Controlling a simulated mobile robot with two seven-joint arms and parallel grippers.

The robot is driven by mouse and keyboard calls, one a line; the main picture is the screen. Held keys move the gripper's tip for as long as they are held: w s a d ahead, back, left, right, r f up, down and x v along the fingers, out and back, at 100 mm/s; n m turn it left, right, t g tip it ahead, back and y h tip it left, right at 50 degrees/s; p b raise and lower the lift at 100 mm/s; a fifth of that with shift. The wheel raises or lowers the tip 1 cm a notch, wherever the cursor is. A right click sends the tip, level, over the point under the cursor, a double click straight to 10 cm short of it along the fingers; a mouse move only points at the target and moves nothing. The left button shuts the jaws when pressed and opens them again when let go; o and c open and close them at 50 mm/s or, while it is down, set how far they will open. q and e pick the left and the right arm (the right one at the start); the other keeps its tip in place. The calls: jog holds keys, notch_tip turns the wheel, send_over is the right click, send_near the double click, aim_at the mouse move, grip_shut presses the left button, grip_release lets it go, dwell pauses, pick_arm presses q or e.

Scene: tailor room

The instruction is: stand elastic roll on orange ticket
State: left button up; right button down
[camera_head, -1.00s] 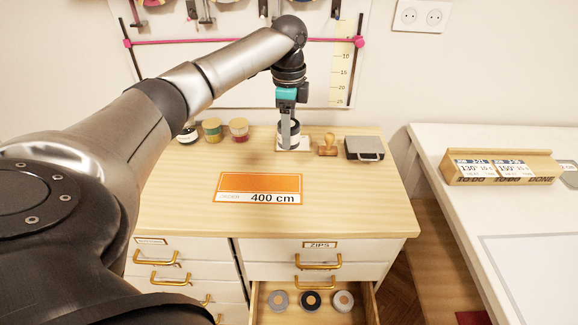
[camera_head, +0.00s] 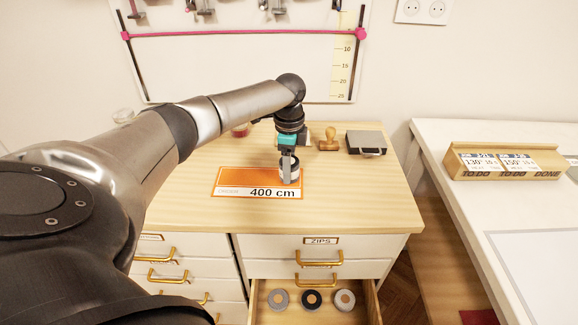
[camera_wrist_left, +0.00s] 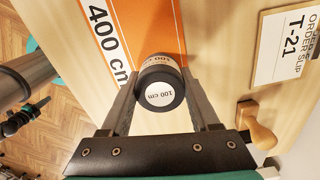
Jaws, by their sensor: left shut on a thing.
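The orange ticket (camera_head: 237,185), marked 400 cm, lies flat on the wooden cabinet top; it also shows in the left wrist view (camera_wrist_left: 150,30). The elastic roll (camera_head: 292,175) is black with a white band and, in the left wrist view, a white end label reading 100 cm (camera_wrist_left: 160,94). My left gripper (camera_head: 288,173) points down and is shut on the roll, a finger on each side. The roll appears over the right end of the ticket. I cannot tell whether its base touches the ticket. My right gripper is not in view.
A wooden stamp (camera_head: 328,141) and a grey box (camera_head: 366,142) stand at the back right of the cabinet top. A white order slip (camera_wrist_left: 289,45) lies behind. An open drawer (camera_head: 262,311) below holds several rolls. The front of the top is clear.

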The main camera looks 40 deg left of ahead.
pick_arm(q)
jog(key=o, duration=1.4)
jog(key=shift+f, duration=0.1)
jog(key=shift+c, duration=0.2)
notch_tip(320, 180, up, 12)
jog(key=p, duration=0.2)
jog(key=shift+r, duration=0.2)
